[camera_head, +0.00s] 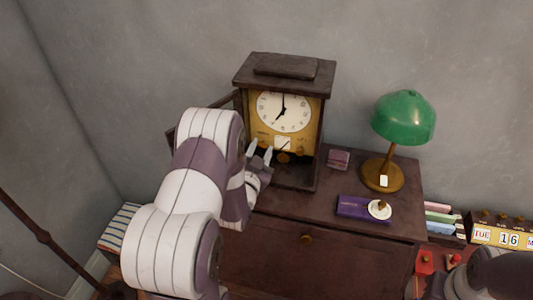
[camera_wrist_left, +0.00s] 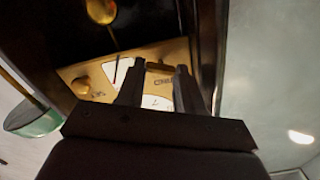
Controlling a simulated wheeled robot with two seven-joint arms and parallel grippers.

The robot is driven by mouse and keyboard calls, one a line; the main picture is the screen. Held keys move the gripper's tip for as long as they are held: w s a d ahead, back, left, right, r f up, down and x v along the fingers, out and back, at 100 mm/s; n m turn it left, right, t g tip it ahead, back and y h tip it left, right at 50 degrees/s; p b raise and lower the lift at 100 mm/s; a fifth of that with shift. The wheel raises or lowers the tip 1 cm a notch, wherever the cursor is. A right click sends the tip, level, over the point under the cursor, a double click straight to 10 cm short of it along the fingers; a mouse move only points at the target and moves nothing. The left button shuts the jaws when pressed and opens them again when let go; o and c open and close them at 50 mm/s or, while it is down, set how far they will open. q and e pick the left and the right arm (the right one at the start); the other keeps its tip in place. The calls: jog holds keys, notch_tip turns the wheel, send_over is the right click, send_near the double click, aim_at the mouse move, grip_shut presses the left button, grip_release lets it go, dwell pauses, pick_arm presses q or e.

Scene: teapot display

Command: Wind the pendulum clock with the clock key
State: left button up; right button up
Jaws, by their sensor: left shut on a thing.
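The pendulum clock (camera_head: 306,128) stands on the dark cabinet, with a white dial (camera_head: 284,111) on a brass plate. Its front door (camera_head: 176,133) is swung open to the left. My left gripper (camera_head: 260,152) is at the lower left of the brass plate. In the left wrist view, the fingertips (camera_wrist_left: 161,70) are shut on a small brass piece (camera_wrist_left: 160,67), apparently the clock key, close to the plate (camera_wrist_left: 88,72). Whether it sits in a keyhole I cannot tell. The pendulum bob (camera_wrist_left: 101,11) shows too. My right arm shows at the lower right; its gripper jaws are unclear.
On the cabinet top (camera_head: 328,206) are a green lamp (camera_head: 404,118), a small purple box (camera_head: 338,159) and a purple case (camera_head: 358,207) with a white disc (camera_head: 380,209). A calendar (camera_head: 500,236) stands at the right. The cabinet front edge is partly clear.

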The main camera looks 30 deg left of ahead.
pick_arm(q)
jog(key=shift+r+m, duration=0.1)
jog(key=shift+m, duration=0.3)
pick_arm(e)
jog(key=shift+f, duration=0.2)
pick_arm(q)
jog(key=o, duration=0.9)
jog(key=shift+o, duration=0.7)
jog(key=shift+d, duration=0.2)
pick_arm(e)
jog(key=shift+d, duration=0.2)
pick_arm(q)
jog(key=shift+a, duration=0.1)
pick_arm(e)
jog(key=shift+f, duration=0.15)
